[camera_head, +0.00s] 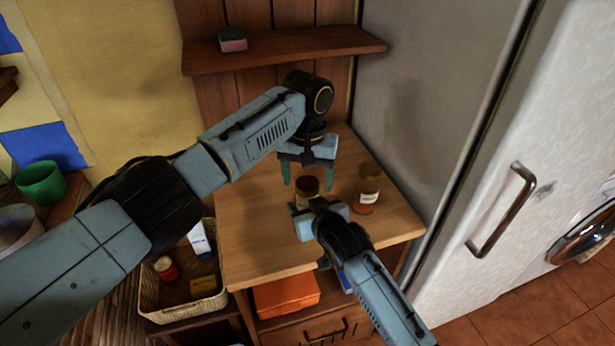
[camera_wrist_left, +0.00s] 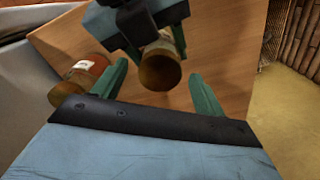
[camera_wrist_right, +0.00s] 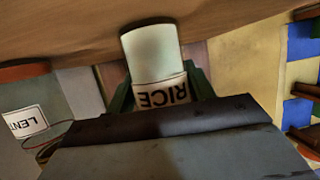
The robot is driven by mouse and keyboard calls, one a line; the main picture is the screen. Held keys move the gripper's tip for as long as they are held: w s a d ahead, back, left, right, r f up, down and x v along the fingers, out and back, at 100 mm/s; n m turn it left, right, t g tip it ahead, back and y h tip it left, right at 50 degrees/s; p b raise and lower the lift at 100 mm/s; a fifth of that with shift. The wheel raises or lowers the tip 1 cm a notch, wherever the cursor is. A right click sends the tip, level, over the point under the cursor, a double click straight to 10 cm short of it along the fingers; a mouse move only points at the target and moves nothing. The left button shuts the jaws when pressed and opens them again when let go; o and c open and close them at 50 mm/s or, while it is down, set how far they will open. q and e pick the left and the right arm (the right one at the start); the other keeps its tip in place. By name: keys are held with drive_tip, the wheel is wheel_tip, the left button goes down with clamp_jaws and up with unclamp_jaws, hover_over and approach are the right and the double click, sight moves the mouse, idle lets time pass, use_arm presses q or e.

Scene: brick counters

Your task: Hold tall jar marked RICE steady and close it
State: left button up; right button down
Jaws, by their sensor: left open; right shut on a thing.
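The jar marked RICE (camera_wrist_right: 160,92) stands on the wooden counter; its label shows upside down in the right wrist view. My right gripper (camera_head: 312,203) is shut around it from the front, one finger on each side. In the head view the jar's brown round top (camera_head: 307,184) shows above that gripper. My left gripper (camera_wrist_left: 159,72) is open above the jar, its fingers pointing down to either side of the top and apart from it. The jar's top (camera_wrist_left: 160,73) shows between these fingers.
A second jar (camera_head: 368,190), with a label starting LENT (camera_wrist_right: 24,122), stands to the right on the counter (camera_head: 250,240). The fridge (camera_head: 470,150) closes off the right side. A shelf (camera_head: 290,47) with a sponge (camera_head: 233,40) is behind. A basket (camera_head: 205,310) is lower left.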

use_arm(q)
wheel_tip(320, 180, up, 12)
idle(0.4)
drive_tip(key=shift+f, duration=0.1)
use_arm(e)
drive_tip(key=shift+c, duration=2.3)
unclamp_jaws()
drive_tip(key=shift+s, duration=0.1)
use_arm(q)
wheel_tip(320, 180, up, 2)
drive_tip(key=shift+r+p, duration=0.15)
drive_tip(key=shift+p, duration=1.05)
use_arm(e)
drive_tip(key=v, duration=1.3)
drive_tip(key=shift+r, duration=0.15)
